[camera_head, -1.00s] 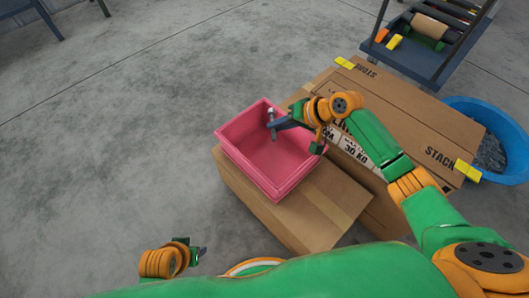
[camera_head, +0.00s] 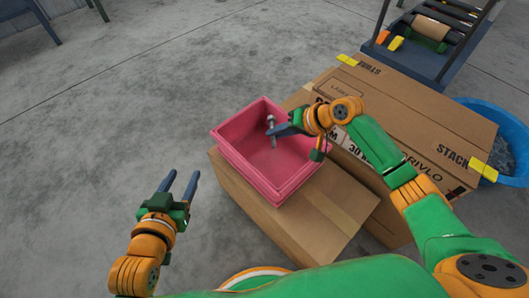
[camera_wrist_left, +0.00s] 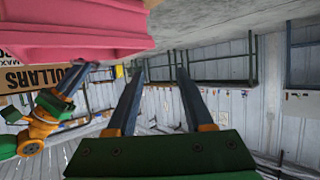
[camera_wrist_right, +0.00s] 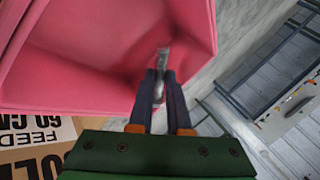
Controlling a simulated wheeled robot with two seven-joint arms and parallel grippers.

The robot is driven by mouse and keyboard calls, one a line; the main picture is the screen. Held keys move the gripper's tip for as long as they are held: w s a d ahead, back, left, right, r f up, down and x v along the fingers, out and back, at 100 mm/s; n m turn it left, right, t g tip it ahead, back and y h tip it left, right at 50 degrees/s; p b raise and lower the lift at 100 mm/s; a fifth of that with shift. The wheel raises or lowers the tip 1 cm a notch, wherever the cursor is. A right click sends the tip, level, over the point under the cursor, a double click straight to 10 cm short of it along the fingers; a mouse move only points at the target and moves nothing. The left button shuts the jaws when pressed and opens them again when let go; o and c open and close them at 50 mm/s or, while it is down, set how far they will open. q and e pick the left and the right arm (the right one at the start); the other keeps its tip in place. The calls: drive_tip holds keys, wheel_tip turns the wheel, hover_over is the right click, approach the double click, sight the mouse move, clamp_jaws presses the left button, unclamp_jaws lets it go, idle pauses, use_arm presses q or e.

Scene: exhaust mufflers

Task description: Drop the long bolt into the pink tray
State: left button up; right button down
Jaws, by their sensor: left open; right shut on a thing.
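The pink tray (camera_head: 238,132) sits on a cardboard box and shows in the head view; its wall also fills the top of the right wrist view (camera_wrist_right: 60,84). My right gripper (camera_head: 276,130) is shut on the long bolt (camera_head: 271,121), a grey metal piece held upright over the tray's inside. The bolt also shows between the fingertips in the right wrist view (camera_wrist_right: 162,62). My left gripper (camera_head: 181,182) is open and empty, left of the tray and apart from it. The tray's underside edge shows in the left wrist view (camera_wrist_left: 75,45).
The cardboard box (camera_head: 335,205) under the tray stands beside a larger box (camera_head: 415,115) on the right. A blue tub (camera_head: 505,135) stands beyond it. A cart (camera_head: 425,50) with coloured parts is at the back right.

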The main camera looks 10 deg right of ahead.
use_arm(q)
wheel_tip(320, 180, up, 9)
drive_tip(key=w+d+t+h+b, duration=0.1)
drive_tip(key=w+t, duration=0.1)
drive_tip(key=t, duration=0.3)
drive_tip(key=shift+d+h, duration=0.3)
use_arm(e)
drive_tip(key=shift+f, duration=0.5)
use_arm(q)
drive_tip(key=shift+f, duration=0.1)
use_arm(e)
drive_tip(key=c, duration=0.8)
unclamp_jaws()
use_arm(q)
drive_tip(key=s+a+f+g+y+p, duration=0.1)
drive_tip(key=s+f+g, duration=0.1)
drive_tip(key=f+g, duration=0.3)
drive_tip(key=s+a+f+g+y+p, duration=0.1)
drive_tip(key=s+a+f+g, duration=0.15)
drive_tip(key=f, duration=0.45)
drive_tip(key=s+a+f+g+y+p, duration=0.1)
drive_tip(key=s+a+f+g, duration=0.1)
drive_tip(key=s+f+g, duration=0.5)
drive_tip(key=s, duration=0.4)
drive_tip(key=shift+n+y+p, duration=0.3)
drive_tip(key=shift+y+p, duration=0.1)
use_arm(e)
drive_tip(key=v, duration=0.7)
